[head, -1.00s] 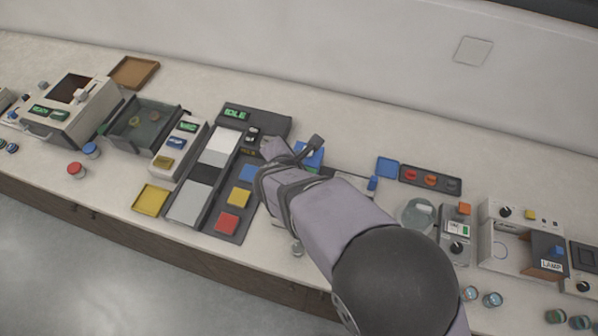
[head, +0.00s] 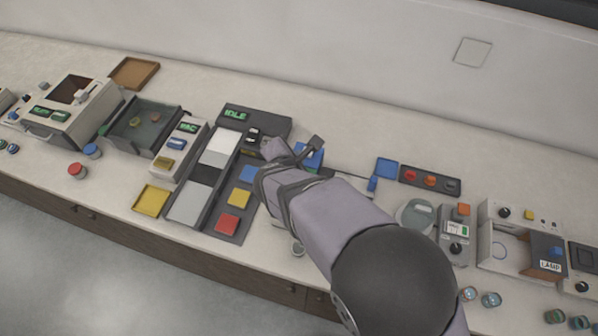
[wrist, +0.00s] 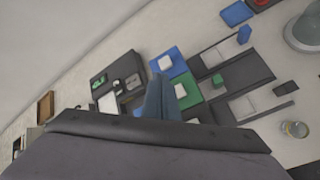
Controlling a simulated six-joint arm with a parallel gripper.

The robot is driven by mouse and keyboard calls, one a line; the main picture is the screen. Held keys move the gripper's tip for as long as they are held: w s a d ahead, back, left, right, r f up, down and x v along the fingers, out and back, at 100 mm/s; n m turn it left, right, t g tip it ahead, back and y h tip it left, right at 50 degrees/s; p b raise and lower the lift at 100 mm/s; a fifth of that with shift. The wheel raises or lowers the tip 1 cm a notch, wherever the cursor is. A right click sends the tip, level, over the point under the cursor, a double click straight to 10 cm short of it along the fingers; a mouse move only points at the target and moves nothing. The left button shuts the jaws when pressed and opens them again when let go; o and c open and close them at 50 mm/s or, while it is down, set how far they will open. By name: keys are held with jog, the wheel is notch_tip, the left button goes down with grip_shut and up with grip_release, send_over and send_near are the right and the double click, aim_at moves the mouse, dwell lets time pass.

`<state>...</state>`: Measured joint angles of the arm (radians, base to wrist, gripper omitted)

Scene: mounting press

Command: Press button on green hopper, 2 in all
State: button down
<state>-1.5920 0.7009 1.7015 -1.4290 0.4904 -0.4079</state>
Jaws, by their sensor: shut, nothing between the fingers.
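The green hopper (wrist: 190,98) shows in the wrist view with a pale button (wrist: 181,91) on top. My gripper (wrist: 160,84) is shut and empty, its fingers just left of that button in the picture. I cannot tell whether they touch anything. A blue hopper (wrist: 176,66) with its own pale button (wrist: 165,62) is just beyond the green one. In the head view the blue hopper (head: 314,157) shows past my arm. My arm hides most or all of the green hopper there.
A dark console with an IDLE display (head: 236,114) stands left of my gripper. Blue, yellow and red (head: 228,224) blocks lie on a dark strip in front of it. A blue tray (head: 387,167) and a dark rack (head: 430,180) lie to the right. The back counter strip is clear.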

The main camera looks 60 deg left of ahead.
jog(key=shift+r+p, duration=1.85)
jog(key=shift+p, duration=1.05)
jog(key=shift+f, duration=0.2)
notch_tip(320, 180, down, 7)
jog(key=b, duration=0.6)
jog(key=shift+f, duration=0.2)
jog(key=shift+f+b, duration=0.55)
jog(key=shift+b, duration=0.15)
jog(key=shift+f+b, duration=0.95)
jog(key=shift+b, duration=0.35)
jog(key=shift+r, duration=0.1)
dwell(0.3)
jog(key=shift+r+p, duration=0.6)
jog(key=shift+r, duration=0.25)
jog(key=shift+r+p, duration=1.8)
jog(key=shift+r, duration=0.7)
